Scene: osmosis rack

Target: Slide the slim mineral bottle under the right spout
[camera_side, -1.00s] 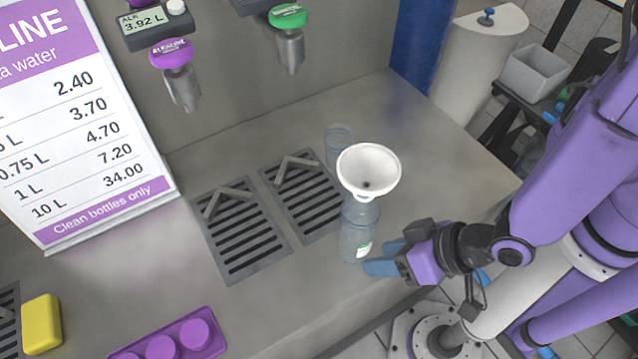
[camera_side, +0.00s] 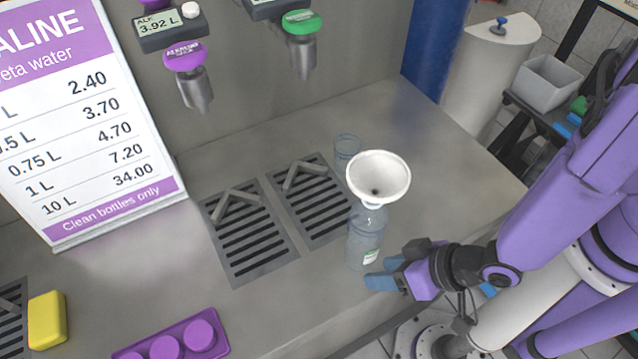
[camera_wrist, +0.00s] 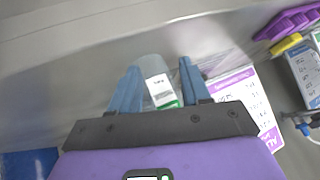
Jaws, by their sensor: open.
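The slim mineral bottle (camera_side: 366,242) is clear with a white and green label. It stands upright on the grey counter, just right of the right drain grate (camera_side: 318,212). A white funnel (camera_side: 379,177) sits in its mouth. The right spout (camera_side: 302,57), with a green cap, hangs above and behind, to the left of the bottle. My gripper (camera_side: 380,273) is open, low at the bottle's near right side. In the wrist view, the bottle's label (camera_wrist: 160,88) shows between the two spread blue fingers (camera_wrist: 158,88). I cannot tell whether either finger touches the bottle.
A clear cup (camera_side: 346,148) stands behind the bottle. Angled metal bars lie on the right grate and left grate (camera_side: 250,240). The purple-capped left spout (camera_side: 195,88), price sign (camera_side: 100,130), purple tray (camera_side: 175,343) and yellow block (camera_side: 47,318) are left. The counter right of the cup is clear.

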